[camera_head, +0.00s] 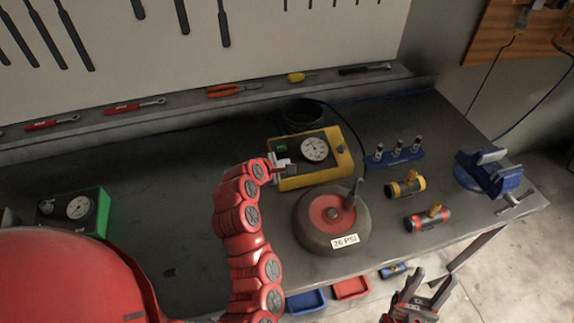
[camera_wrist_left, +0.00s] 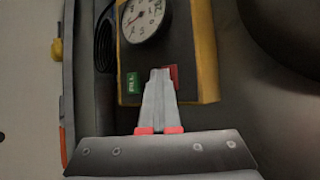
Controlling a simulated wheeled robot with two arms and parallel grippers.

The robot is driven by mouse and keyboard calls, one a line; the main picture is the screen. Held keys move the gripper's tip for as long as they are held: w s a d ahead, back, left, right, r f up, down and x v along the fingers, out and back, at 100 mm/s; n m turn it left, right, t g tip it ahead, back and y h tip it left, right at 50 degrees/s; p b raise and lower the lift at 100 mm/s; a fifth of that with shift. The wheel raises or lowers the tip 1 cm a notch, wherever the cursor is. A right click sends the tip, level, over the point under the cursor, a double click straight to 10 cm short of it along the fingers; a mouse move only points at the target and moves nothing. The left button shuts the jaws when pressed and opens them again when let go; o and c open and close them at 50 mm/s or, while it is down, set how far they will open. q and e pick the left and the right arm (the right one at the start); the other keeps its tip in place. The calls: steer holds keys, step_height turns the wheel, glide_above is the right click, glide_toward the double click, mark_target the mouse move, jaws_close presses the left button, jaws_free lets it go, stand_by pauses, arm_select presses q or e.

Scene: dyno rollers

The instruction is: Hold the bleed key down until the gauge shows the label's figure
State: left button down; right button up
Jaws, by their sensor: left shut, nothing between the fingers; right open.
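A yellow inflator box (camera_head: 344,168) with a dark top carries a round white gauge (camera_head: 314,149); the gauge also shows, cut off, in the left wrist view (camera_wrist_left: 146,17). Its needle reading is too small to tell. A green FILL key (camera_wrist_left: 132,83) and a red key (camera_wrist_left: 174,77), its lettering hidden, sit on the box top. My left gripper (camera_wrist_left: 160,73) is shut and empty, its tips over the red key's edge; I cannot tell whether they press it. A wheel (camera_head: 310,240) bears a white label (camera_head: 345,241), seemingly 26 PSI. My right gripper (camera_head: 425,288) is open, beyond the bench's front edge.
A blue rack (camera_head: 394,156), yellow and red cylinders (camera_head: 406,187) (camera_head: 428,219) and a blue vise (camera_head: 490,174) stand right of the box. A green gauge box (camera_head: 75,211) stands at left. The bench between it and my left arm is mostly clear.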

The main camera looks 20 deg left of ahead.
arm_select(q)
steer(key=shift+s+d+r+p, duration=0.15)
steer(key=shift+r+p, duration=0.5)
steer(key=shift+r, duration=0.1)
steer(key=r+p, duration=0.2)
steer(key=r, duration=0.1)
steer(key=s+r+p, duration=0.1)
steer(key=r+p, duration=0.1)
steer(key=shift+d, duration=0.3)
steer(key=shift+w, duration=0.1)
steer(key=shift+f, duration=0.1)
stand_by(0.7)
